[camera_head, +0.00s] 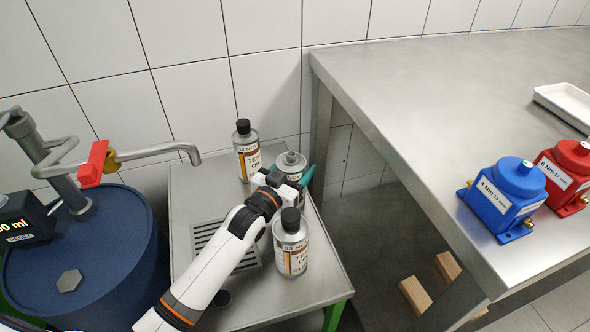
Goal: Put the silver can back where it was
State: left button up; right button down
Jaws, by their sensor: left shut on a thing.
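The silver can (291,161) has a grey top and stands upright among the bottles at the small metal side table (316,285). My left gripper (290,180) reaches it from the front left and is shut on it. One teal fingertip shows at the can's right side. The gripper hides the can's lower part, so I cannot tell whether its base touches the table. My right gripper is not in view.
A black-capped oil bottle (247,152) stands behind left of the can, another (291,245) in front. A blue drum (95,265) with a hand pump (55,165) stands left. A higher steel bench (430,110) at right carries a blue pump (506,198) and a red pump (565,175).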

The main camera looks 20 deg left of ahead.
pick_arm(q)
jog(key=shift+r, duration=0.15)
jog(key=o, duration=1.3)
jog(key=shift+f, duration=0.2)
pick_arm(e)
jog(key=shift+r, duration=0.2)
pick_arm(q)
jog(key=shift+o, duration=0.2)
jog(key=shift+r, duration=0.2)
jog(key=p+v, duration=0.1)
jog(key=v, duration=0.6)
jog(key=shift+s, duration=0.25)
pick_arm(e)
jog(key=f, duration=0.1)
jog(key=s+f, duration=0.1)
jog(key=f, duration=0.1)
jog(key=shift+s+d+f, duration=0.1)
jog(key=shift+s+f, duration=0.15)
